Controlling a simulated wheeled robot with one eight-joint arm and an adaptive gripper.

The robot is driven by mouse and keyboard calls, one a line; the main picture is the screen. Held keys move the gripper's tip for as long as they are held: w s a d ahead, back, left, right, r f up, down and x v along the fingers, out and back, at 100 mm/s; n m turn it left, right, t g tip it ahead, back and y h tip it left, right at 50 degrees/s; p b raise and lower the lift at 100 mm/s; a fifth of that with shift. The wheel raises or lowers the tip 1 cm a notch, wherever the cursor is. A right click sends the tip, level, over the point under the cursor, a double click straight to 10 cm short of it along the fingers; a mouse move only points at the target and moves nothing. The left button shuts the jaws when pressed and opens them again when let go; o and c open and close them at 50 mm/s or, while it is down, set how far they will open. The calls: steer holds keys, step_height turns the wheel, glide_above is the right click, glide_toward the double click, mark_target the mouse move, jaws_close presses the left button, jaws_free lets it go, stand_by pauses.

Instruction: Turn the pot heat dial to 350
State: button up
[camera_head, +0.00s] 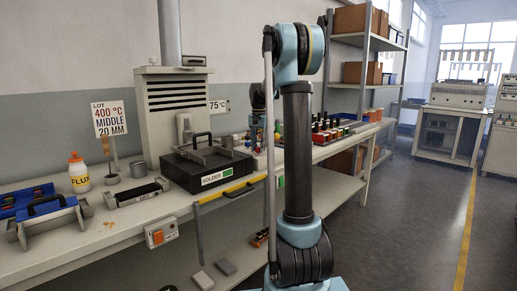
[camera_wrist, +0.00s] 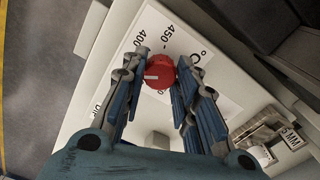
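A round red dial (camera_wrist: 160,73) with a white pointer mark sits on a white scale plate (camera_wrist: 165,22) in the wrist view. The printed numbers 400 and 450 and a °C sign show around its far side. The pointer mark faces left in the picture, toward the left finger, which covers part of the scale, so I cannot read its exact setting. My gripper (camera_wrist: 158,82) is open, with one finger on each side of the dial. The right finger is close to it; I cannot tell whether either touches. In the head view my arm hides most of this area.
The bench (camera_head: 95,242) holds a black solder pot box (camera_head: 190,170), a flux bottle (camera_head: 79,175), blue tools and a sign reading 400 °C, middle, 20 mm (camera_head: 109,120). An orange heat switch (camera_head: 160,234) is on the front edge. The floor at right is clear.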

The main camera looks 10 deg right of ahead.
steer(key=o, duration=0.4)
steer(key=shift+w, duration=0.15)
step_height(320, 180, up, 12)
stand_by(0.4)
steer(key=shift+f, duration=0.1)
